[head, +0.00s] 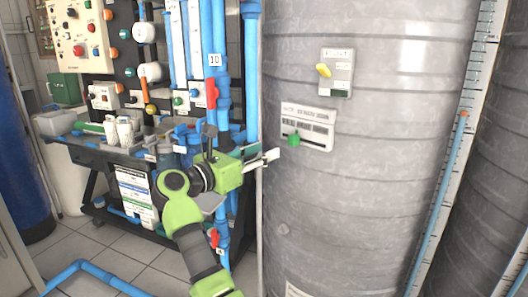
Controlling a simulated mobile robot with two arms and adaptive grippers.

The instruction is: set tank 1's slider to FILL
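The large grey ribbed tank (370,200) fills the right half of the head view. A white labelled panel (318,145) on its front carries a slider with a green knob (293,139), which sits at the left part of the panel. The panel's print is too small to read.
Above the slider panel is a grey plate (340,85) with a yellow knob (323,70). Left of the tank stands a rack with blue pipes (222,110), red valve handles (211,94) and a control box (80,35). A blue pipe (95,271) crosses the tiled floor.

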